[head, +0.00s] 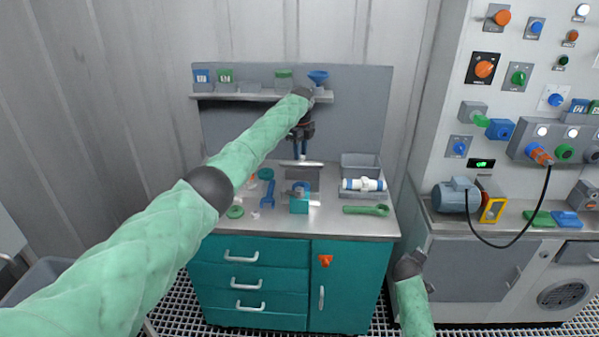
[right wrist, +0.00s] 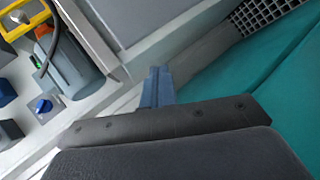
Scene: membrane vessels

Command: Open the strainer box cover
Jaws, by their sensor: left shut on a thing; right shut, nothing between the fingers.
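My left gripper (head: 300,155) reaches over the middle of the workbench, pointing down. Its fingers are shut on what looks like a thin pale flat plate (head: 312,163), perhaps the strainer box cover. The plate appears above the bench top, behind a small teal box (head: 299,205), which may be the strainer box. A blue ring-shaped part shows at the top of that box; its inside is too small to make out. My right gripper (head: 411,262) is low beside the cabinet's right side. In the right wrist view its blue fingers (right wrist: 157,88) are together and empty.
A shelf with small containers is behind. A control panel and motor (head: 457,195) stand right.

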